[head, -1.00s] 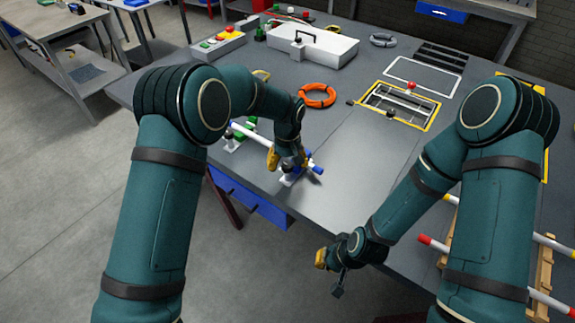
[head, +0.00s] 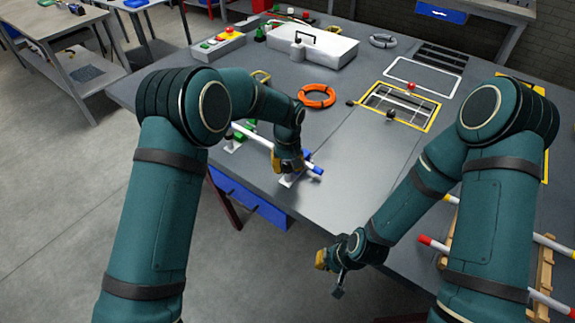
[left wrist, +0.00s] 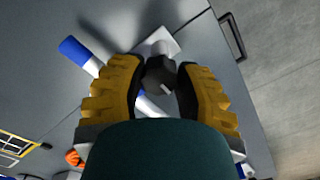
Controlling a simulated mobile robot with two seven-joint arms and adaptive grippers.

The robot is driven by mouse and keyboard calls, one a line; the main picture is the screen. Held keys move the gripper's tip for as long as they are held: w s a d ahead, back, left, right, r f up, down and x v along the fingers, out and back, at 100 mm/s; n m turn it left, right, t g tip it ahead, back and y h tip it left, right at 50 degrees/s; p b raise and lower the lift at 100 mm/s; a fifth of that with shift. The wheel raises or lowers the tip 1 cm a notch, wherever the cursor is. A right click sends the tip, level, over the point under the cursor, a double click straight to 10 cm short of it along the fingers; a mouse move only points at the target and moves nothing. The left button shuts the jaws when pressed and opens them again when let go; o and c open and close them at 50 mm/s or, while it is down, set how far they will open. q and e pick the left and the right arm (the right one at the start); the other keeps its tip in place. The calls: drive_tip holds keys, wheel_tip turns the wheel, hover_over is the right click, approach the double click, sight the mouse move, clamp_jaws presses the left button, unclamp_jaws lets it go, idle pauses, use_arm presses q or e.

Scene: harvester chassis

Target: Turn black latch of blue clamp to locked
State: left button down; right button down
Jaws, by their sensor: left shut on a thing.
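My left gripper (head: 288,165) is at the near end of a white rod with a blue tip (head: 318,171), by the table edge. In the left wrist view its yellow fingers (left wrist: 160,77) are shut on the black latch (left wrist: 158,73), a dark knob. The blue clamp (head: 306,155) shows only as a small blue piece beside the fingers in the head view. Its white base plate (head: 287,182) is on the table; the rest is hidden by the gripper. My right gripper (head: 331,277) is empty, its fingers apart, in front of the table edge.
An orange ring (head: 317,96) lies behind. A yellow-framed recess (head: 400,106) is to the right. A blue drawer (head: 250,197) is under the table edge. The table's middle is clear.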

use_arm(q)
drive_tip(key=m, duration=0.8)
drive_tip(key=shift+m, duration=0.4)
drive_tip(key=m, duration=0.4)
drive_tip(key=shift+m, duration=2.3)
drive_tip(key=c, duration=0.6)
unclamp_jaws()
